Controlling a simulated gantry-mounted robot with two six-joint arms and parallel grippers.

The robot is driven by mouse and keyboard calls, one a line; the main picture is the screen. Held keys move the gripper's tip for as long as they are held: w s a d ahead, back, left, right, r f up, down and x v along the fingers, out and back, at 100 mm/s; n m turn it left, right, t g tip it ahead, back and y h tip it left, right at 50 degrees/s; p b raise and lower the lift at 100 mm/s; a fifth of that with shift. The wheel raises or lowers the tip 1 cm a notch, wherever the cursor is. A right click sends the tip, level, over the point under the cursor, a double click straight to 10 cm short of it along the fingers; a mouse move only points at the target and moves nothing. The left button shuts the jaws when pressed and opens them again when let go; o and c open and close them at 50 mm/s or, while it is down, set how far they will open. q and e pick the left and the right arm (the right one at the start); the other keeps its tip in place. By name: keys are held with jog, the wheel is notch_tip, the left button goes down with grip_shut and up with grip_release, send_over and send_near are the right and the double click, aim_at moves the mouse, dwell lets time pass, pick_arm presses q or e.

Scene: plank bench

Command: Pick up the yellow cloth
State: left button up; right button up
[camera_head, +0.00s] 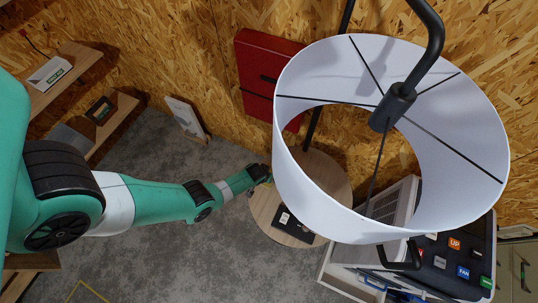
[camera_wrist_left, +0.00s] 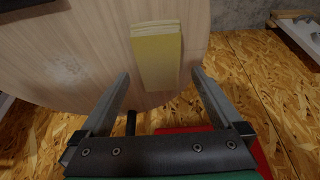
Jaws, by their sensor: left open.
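The yellow cloth (camera_wrist_left: 157,60) lies folded flat in a small stack on the round wooden table (camera_wrist_left: 75,70), near its edge in the left wrist view. My left gripper (camera_wrist_left: 160,74) is open and empty, its fingertips on either side of the cloth's near part in that picture. I cannot tell whether they touch the table. In the head view my left gripper (camera_head: 264,176) is at the left edge of the round table, small and close to the lampshade. The cloth is hardly discernible there. My right gripper is in neither view.
A large white lampshade (camera_head: 293,190) overhangs the table and hides part of it. A dark flat item (camera_head: 293,224) lies on the table's front part. A red case (camera_head: 258,75) is by the wall. A crate and button panel (camera_head: 455,262) stand at the right.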

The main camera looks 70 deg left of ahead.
pick_arm(q)
jog(key=b+x, duration=0.4)
jog(key=x, duration=0.1)
jog(key=shift+f, duration=0.1)
jog(key=shift+w, duration=0.1)
jog(key=shift+f+b, duration=0.15)
jog(key=shift+b, duration=0.25)
jog(key=c, duration=1.2)
jog(key=shift+r+p, duration=0.55)
notch_tip(320, 180, up, 4)
jog(key=p, duration=0.3)
jog(key=shift+f, duration=0.25)
jog(key=s+d+r+p, duration=0.1)
jog(key=s+r+p, duration=0.2)
jog(key=s, duration=0.1)
jog(key=s+d+r+p, duration=0.2)
jog(key=s+r+p, duration=0.1)
jog(key=s, duration=0.1)
jog(key=s+d+r+p, duration=0.1)
jog(key=s+r+p, duration=0.2)
jog(key=s, duration=0.2)
jog(key=shift+s+d+p, duration=0.15)
jog(key=shift+d+p, duration=0.15)
jog(key=shift+p, duration=0.05)
